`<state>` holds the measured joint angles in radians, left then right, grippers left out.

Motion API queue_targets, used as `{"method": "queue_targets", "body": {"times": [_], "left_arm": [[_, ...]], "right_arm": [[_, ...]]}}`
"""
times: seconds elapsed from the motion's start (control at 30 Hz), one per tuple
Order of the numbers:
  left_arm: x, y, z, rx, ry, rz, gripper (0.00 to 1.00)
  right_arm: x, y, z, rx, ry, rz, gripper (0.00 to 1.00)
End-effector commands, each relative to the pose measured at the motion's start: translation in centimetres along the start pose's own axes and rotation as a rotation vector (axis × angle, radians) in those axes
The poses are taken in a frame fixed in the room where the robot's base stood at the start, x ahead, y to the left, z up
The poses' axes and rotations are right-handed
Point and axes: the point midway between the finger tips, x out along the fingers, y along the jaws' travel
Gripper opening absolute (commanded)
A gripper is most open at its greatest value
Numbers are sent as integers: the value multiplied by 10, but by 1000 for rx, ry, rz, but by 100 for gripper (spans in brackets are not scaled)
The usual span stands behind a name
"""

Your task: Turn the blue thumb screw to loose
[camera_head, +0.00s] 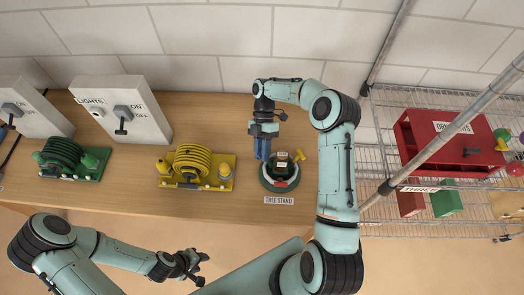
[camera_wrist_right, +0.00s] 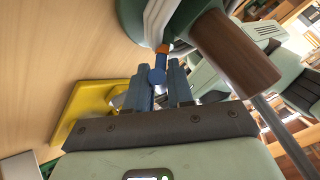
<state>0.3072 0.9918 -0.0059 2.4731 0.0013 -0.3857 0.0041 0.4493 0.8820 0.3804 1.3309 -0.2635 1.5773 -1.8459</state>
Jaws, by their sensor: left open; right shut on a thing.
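The tree stand (camera_head: 267,184) is a round green base with a brown trunk (camera_wrist_right: 235,50) standing in it, on the wooden bench behind a "TREE STAND" label. The blue thumb screw (camera_wrist_right: 158,75) with an orange tip is at the stand's left side in the right wrist view. My right gripper (camera_head: 262,155) is shut on the blue thumb screw, one finger on each side of its head. In the head view the fingers hide the screw. My left gripper (camera_head: 192,264) is open and empty, low in front of the bench.
A yellow cord reel (camera_head: 194,165) and a green cord reel (camera_head: 68,160) sit left on the bench (camera_head: 140,190). Behind them is a lights switch box (camera_head: 128,108). A wire rack (camera_head: 390,110) with a red box (camera_head: 450,140) stands right.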

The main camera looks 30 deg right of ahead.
Motion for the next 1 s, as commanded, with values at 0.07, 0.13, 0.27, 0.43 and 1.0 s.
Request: {"method": "queue_targets", "body": {"times": [0.07, 0.13, 0.27, 0.43, 1.0], "left_arm": [[0, 0, 0, 0, 0, 0, 43], [0, 0, 0, 0, 0, 0, 43], [0, 0, 0, 0, 0, 0, 43], [0, 0, 0, 0, 0, 0, 43], [0, 0, 0, 0, 0, 0, 43]], "right_arm": [[-1, -1, 1, -6, -1, -7, 0], [-1, -1, 1, -10, -1, -10, 0], [-1, -1, 1, -13, -1, -12, 0], [-1, -1, 2, -13, -1, -12, 0], [-4, 0, 1, -13, 0, -10, 45]]}}
